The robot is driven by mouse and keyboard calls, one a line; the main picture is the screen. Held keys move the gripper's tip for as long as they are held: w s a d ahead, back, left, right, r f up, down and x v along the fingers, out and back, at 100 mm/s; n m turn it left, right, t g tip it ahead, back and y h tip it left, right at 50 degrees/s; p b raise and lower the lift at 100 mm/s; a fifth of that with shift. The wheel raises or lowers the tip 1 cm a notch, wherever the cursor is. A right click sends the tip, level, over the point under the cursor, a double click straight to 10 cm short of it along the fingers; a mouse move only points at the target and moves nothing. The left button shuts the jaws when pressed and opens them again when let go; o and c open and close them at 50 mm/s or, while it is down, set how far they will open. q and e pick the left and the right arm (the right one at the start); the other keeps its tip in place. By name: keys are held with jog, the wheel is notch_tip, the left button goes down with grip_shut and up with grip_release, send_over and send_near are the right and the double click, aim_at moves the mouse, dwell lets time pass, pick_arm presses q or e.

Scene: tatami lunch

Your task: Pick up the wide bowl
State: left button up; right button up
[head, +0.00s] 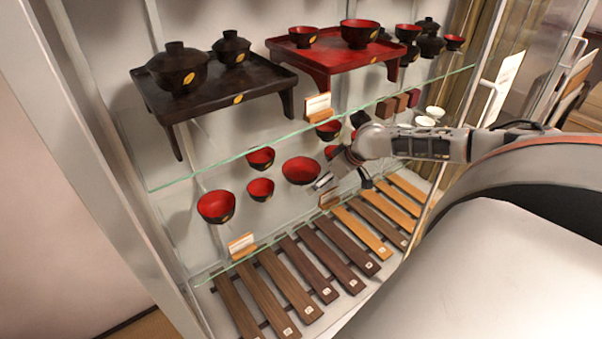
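A wide red bowl (301,171) with a dark outside sits in the lower part of the glass cabinet, in the head view. A similar broad bowl (216,206) is to its left, and I cannot tell for certain which is the wide bowl. My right gripper (344,182) comes in from the right and is just right of the middle bowl. Its fingers look spread, with nothing seen between them. It is hard to tell whether a finger touches the bowl's right side. My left gripper is not in view.
Smaller red bowls (260,158) stand close by. A glass shelf edge (330,124) runs above them. A black tray table (213,92) and a red one (330,62) carry bowls on the shelf. Wooden slats (286,284) lie in front, and small signs (242,245) stand near.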

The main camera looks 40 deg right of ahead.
aim_at(298, 174)
jog(key=w, duration=0.2)
jog(key=w+b, duration=0.1)
jog(key=w, duration=0.2)
jog(key=shift+w+a+f, duration=0.1)
jog(key=shift+a+f, duration=0.05)
jog(key=shift+a, duration=0.05)
jog(key=shift+w, duration=0.6)
jog(key=shift+w+a+b, duration=0.2)
jog(key=shift+w+b, duration=0.15)
jog(key=shift+w, duration=0.8)
jog(key=shift+b+x, duration=0.45)
jog(key=shift+x, duration=0.7)
jog(key=shift+w+f, duration=0.35)
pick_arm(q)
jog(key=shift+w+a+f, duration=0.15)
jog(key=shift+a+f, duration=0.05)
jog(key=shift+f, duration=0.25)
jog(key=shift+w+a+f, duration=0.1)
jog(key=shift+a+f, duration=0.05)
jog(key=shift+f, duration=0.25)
pick_arm(e)
jog(key=shift+r, duration=0.15)
jog(key=c, duration=0.9)
